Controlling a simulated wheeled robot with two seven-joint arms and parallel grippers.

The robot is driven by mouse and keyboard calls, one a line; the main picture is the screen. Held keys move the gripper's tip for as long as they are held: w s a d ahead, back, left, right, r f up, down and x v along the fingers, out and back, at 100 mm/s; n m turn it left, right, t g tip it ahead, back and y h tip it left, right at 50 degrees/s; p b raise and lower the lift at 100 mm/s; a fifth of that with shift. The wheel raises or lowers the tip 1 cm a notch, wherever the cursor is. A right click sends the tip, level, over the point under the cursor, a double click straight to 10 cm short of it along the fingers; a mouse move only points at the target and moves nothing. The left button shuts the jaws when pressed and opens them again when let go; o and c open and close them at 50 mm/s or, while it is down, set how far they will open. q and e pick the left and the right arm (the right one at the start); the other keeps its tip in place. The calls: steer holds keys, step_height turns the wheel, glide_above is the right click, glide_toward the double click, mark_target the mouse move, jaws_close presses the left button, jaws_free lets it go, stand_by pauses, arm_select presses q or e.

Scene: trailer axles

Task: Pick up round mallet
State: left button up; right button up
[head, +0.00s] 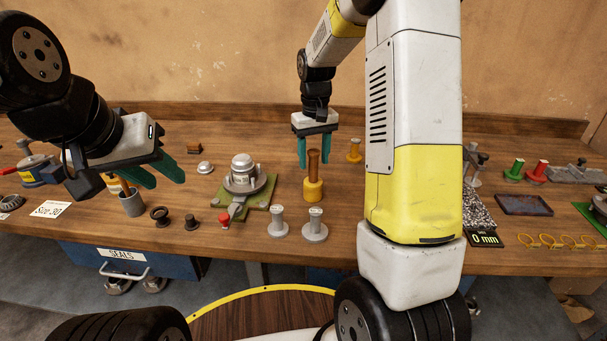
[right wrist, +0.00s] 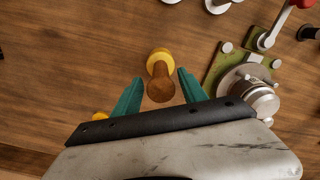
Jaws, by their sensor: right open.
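The round mallet (head: 313,180) stands upright on the bench, with a yellow head at the bottom and a brown wooden handle pointing up. In the right wrist view the mallet (right wrist: 160,82) is seen from above, its handle end lying between the two teal fingers. My right gripper (head: 316,155) is open, fingers pointing down around the upper handle; no contact shows. It also shows in the right wrist view (right wrist: 154,96). My left gripper (head: 157,175) hangs over the left part of the bench; its teal fingers overlap, so its opening is unclear.
A green fixture (head: 257,197) with a metal hub stands left of the mallet. Two grey flanged pins (head: 315,226) stand in front of it. A smaller yellow piece (head: 354,151) is behind it. A grey cup (head: 131,204) is below my left gripper.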

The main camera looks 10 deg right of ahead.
mark_target(313, 168)
step_height(313, 168, down, 4)
steer(key=shift+f, duration=0.1)
jaws_close()
